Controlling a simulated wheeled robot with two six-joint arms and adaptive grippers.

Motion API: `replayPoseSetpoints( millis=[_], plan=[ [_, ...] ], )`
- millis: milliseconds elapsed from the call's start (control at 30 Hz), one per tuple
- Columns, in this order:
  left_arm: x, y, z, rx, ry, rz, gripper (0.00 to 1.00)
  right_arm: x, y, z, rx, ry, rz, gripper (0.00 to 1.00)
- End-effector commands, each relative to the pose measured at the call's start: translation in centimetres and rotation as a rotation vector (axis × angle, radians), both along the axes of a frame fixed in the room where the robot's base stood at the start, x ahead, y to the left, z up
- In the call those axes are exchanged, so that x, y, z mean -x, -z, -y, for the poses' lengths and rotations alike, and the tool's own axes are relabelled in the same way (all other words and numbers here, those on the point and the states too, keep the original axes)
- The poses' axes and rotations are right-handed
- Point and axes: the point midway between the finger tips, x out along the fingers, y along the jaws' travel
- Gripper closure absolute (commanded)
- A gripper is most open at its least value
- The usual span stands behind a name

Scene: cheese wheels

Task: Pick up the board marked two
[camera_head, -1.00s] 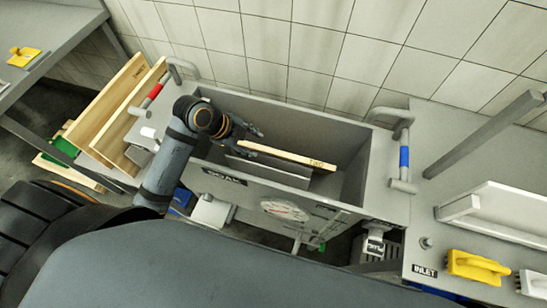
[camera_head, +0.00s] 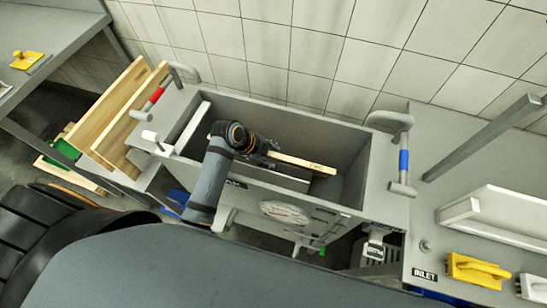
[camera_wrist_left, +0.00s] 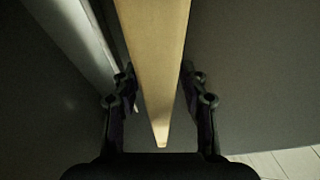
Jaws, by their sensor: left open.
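A pale wooden board (camera_head: 304,163) stands on edge inside the grey tank (camera_head: 350,122). Dark lettering shows near the right end of its top edge, too small to read for certain. In the left wrist view the board (camera_wrist_left: 155,50) runs between the two fingers of my left gripper (camera_wrist_left: 162,90). My right gripper is not in view.
A grey panel (camera_head: 290,181) stands in the tank beside the board. Tank walls surround my left gripper. A red-banded handle (camera_head: 155,95) and a blue-banded handle (camera_head: 404,160) rise at the tank's ends. Wooden boards (camera_head: 115,105) stand at left; a yellow brush (camera_head: 477,268) lies at right.

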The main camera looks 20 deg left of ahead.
Motion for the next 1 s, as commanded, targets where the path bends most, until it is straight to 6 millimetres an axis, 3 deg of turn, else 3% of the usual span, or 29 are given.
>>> replayPoseSetpoints(
  millis=[167, 500, 1000],
  plan=[
    [-0.03, 0.03, -0.02, -0.001, 0.0, 0.001, 0.57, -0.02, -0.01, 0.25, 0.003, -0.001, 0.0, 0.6],
    [0.0, 0.03, -0.03, -0.001, 0.0, 0.0, 1.0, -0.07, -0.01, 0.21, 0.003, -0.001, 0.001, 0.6],
    [-0.1, -0.15, -0.02, 0.0, -0.001, 0.004, 1.0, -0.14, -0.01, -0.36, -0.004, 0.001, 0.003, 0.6]
  ],
)
